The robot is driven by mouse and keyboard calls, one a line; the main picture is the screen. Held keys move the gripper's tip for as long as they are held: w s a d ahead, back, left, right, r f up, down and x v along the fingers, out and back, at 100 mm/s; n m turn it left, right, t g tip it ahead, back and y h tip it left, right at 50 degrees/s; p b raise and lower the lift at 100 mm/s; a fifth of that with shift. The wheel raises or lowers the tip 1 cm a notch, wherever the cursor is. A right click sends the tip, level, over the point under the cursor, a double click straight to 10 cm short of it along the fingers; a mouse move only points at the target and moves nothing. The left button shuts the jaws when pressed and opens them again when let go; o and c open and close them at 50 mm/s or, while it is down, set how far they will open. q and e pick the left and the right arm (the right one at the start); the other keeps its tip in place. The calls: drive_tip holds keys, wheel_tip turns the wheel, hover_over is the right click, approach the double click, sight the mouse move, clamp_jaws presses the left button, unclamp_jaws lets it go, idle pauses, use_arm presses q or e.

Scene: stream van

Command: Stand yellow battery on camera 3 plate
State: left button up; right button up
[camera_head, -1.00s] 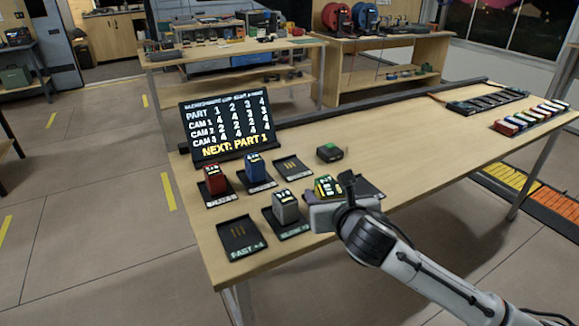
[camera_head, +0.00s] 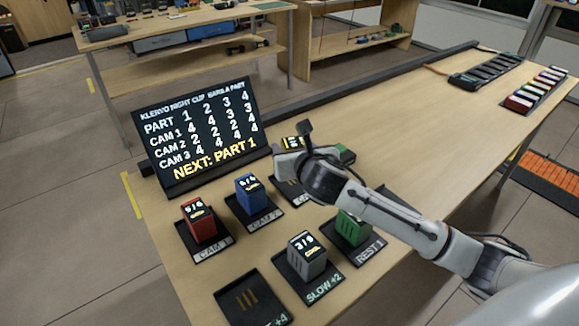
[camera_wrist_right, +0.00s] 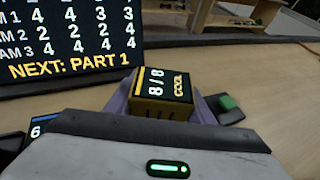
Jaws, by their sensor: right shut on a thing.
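The yellow battery (camera_head: 292,143) shows beyond my right gripper (camera_head: 290,156). In the right wrist view the yellow battery (camera_wrist_right: 163,92) stands upright between the fingers, its top reading 8/8 COOL. My right gripper is shut on it. The camera 3 plate (camera_head: 284,187) is a black tray right of the blue battery's plate, partly hidden by my gripper. I see no battery on its visible part. The battery appears at or beyond the plate's far side; its height above the table I cannot tell. My left gripper is not in view.
A red battery (camera_head: 199,220) and a blue battery (camera_head: 250,196) stand on the CAM 1 and CAM 2 plates. A grey battery (camera_head: 306,257) and a green battery (camera_head: 352,228) stand nearer. The screen (camera_head: 197,135) is close behind. A black box with a green button (camera_wrist_right: 228,103) lies right.

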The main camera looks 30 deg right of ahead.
wheel_tip(320, 180, down, 5)
drive_tip(key=shift+f+b, duration=0.1)
drive_tip(key=shift+b, duration=0.4)
drive_tip(key=o, duration=1.3)
drive_tip(key=shift+f, duration=0.1)
drive_tip(key=shift+s+a+r, duration=0.15)
drive_tip(key=shift+s+r, duration=0.15)
drive_tip(key=p+v, duration=0.1)
drive_tip(key=v, duration=1)
drive_tip(key=shift+s+p, duration=0.15)
drive_tip(key=shift+p, duration=0.15)
